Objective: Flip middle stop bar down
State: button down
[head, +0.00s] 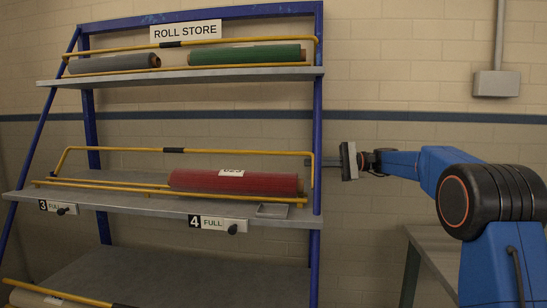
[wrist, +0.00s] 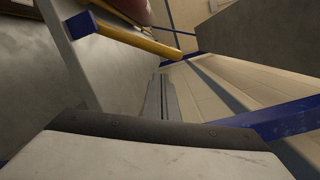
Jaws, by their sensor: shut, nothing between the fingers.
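The middle stop bar (head: 240,152) is a yellow bar with a black grip sleeve on the middle shelf of the blue rack. It stands raised above the shelf, with bent arms at both ends. A red roll (head: 235,181) lies on that shelf near the right end. My gripper (head: 312,162) is at the rack's right upright, near the bar's right end; I cannot tell whether it touches. In the wrist view its thin grey fingers (wrist: 163,78) are together and empty. A yellow bar (wrist: 145,40) crosses above the fingertips there; I cannot tell which one.
The middle shelf (head: 130,203) has a lower yellow rail (head: 110,186), a small tray (head: 272,211) and number plates. The top shelf (head: 190,76) holds a grey and a green roll behind another yellow bar. A table (head: 425,245) stands at lower right.

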jog(key=shift+w+a+r+n+g+y, duration=0.3)
jog(key=shift+w+a+g, duration=0.15)
jog(key=shift+a, duration=0.3)
jog(key=shift+w+a+r+n+g+y, duration=0.3)
jog(key=shift+w+a+g, duration=0.15)
jog(key=shift+a, duration=0.25)
jog(key=shift+a, duration=0.1)
